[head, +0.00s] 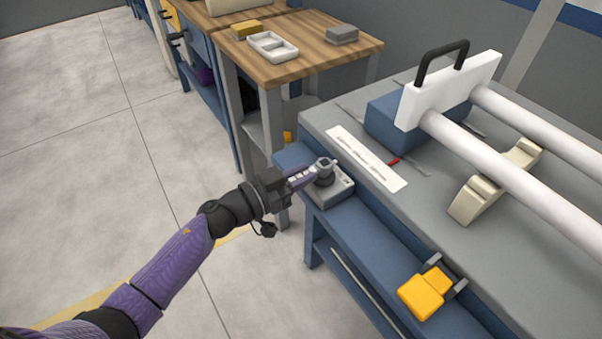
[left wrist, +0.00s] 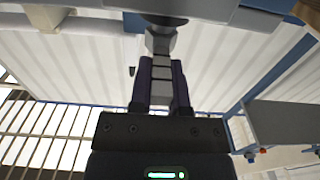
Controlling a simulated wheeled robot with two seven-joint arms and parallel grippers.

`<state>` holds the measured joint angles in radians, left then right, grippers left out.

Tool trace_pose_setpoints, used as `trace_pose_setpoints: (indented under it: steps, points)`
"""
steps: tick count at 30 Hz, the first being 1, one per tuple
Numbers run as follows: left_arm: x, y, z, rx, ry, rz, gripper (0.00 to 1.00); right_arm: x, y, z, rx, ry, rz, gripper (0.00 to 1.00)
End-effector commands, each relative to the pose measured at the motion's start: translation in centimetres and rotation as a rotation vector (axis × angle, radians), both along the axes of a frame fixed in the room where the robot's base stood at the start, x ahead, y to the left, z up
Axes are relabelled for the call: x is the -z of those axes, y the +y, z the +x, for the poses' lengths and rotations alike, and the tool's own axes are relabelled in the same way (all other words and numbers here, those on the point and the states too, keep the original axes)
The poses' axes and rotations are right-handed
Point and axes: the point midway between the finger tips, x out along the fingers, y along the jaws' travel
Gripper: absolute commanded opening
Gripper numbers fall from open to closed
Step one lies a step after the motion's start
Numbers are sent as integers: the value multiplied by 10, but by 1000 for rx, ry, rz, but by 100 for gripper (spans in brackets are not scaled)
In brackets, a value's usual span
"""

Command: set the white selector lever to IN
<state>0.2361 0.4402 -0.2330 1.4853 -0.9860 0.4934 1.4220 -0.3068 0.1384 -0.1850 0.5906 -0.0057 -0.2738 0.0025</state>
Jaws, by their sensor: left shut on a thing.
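The selector lever (head: 325,164) is a small light grey-white piece on a dark round knob, on a grey box (head: 342,190) at the bench's near left corner. My left gripper (head: 309,174) reaches it from the left and is shut on it. In the left wrist view the purple-sided fingers (left wrist: 161,72) close on a grey faceted lever end (left wrist: 160,42), below a dark round base. I cannot read any IN mark, so the lever's setting is unclear. My right gripper is not in view.
The grey-topped bench (head: 318,116) carries a label strip (head: 365,158), white pipes (head: 520,180) and a black-handled white plate (head: 411,103). A yellow block (head: 422,297) sits at its front side. A wooden table (head: 290,72) with a white tray (head: 273,47) stands behind. The floor at left is clear.

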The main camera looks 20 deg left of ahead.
Motion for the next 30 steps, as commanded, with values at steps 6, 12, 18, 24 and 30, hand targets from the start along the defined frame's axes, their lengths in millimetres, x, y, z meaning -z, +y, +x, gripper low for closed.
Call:
trace_pose_setpoints:
  steps: [6, 12, 18, 24, 30]
  points:
    - [0, 0, 0, 0, 0, 0, 0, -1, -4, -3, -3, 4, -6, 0]
    - [0, 0, 0, 0, 0, 0, 0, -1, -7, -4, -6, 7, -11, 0]
    - [0, 0, 0, -1, 1, 1, 0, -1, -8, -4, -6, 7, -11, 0]
    - [0, 0, 0, -1, 1, 1, 0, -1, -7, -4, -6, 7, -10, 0]
    - [0, 0, 0, -1, 1, 1, 0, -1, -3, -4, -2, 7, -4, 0]
